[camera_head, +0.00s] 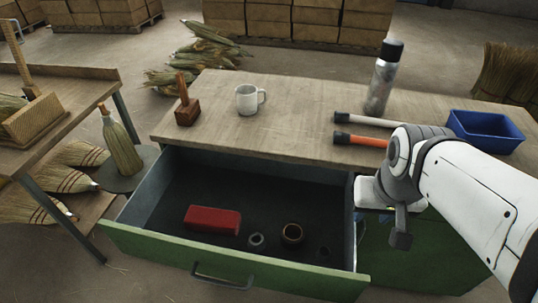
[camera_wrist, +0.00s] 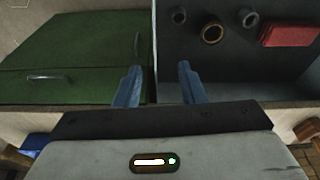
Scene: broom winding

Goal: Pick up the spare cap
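The open drawer (camera_head: 160,223) holds a small dark round piece (camera_head: 324,254) near its front right corner, a grey ring-shaped piece (camera_head: 256,240) and a brown ring (camera_head: 292,233). The dark piece looks most like a cap, but I cannot tell for certain. The brown ring (camera_wrist: 211,33) and grey ring (camera_wrist: 250,18) also show in the wrist view; the dark piece is only faint there. My gripper (camera_wrist: 158,88) is open and empty, its two blue-grey fingers apart above the drawer's right side wall. In the head view my arm mostly hides it.
A red box (camera_head: 212,219) lies in the drawer's left part. On the workbench (camera_head: 300,95) stand a mallet (camera_head: 186,105), a white mug (camera_head: 247,99), a bottle with a black cap (camera_head: 382,80), two handled tools and a blue bin (camera_head: 485,130). The drawer is open at the top.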

